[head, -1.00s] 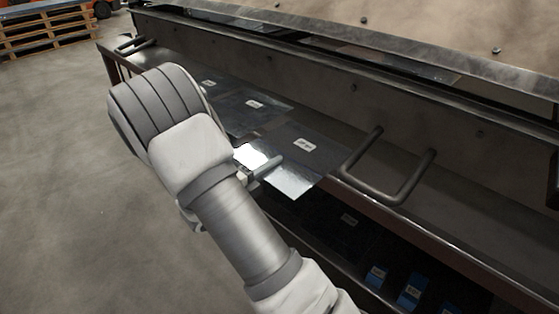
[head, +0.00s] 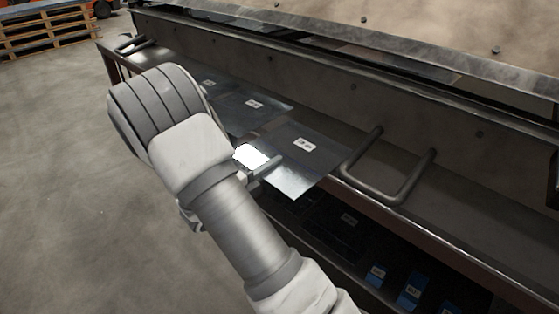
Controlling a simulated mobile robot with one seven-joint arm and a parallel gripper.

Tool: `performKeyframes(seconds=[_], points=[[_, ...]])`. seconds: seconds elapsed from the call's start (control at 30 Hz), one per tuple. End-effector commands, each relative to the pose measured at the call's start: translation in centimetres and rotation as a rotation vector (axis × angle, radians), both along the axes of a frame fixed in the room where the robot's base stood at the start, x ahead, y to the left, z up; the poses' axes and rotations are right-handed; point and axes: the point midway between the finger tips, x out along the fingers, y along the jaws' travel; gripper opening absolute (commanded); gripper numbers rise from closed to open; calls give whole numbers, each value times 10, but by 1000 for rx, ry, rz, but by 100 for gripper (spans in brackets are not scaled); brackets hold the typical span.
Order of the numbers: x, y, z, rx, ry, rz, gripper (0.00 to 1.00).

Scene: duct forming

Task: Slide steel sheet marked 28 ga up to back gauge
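Several flat steel sheets lie in a row on the machine's front ledge. The nearest sheet (head: 290,174) has a small white label whose print is too small to read, and its front corner overhangs the ledge. A second labelled sheet (head: 240,112) lies behind it to the left, and a third label (head: 208,83) shows farther left. I cannot tell which is marked 28 ga. My gripper (head: 268,168) is at the left front edge of the nearest sheet. One finger shows over the sheet; my arm hides the rest, so its grip is unclear. The back gauge is not identifiable.
A bent bar handle (head: 400,190) sticks out right of the nearest sheet, and another handle (head: 133,45) is at the far left end. Blue boxes (head: 410,292) sit on the shelf below. Wooden pallets (head: 50,30) stand at the back left. The floor at left is clear.

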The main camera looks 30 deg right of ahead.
Motion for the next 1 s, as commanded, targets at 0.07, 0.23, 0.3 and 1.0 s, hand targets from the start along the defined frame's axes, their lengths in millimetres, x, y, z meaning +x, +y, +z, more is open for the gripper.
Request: performKeyframes(seconds=[0.07,0.23,0.3,1.0], points=[[0,0,0,0,0,1,0],[0,0,0,0,0,1,0],[0,0,0,0,0,1,0],[0,0,13,-2,-2,0,0]])
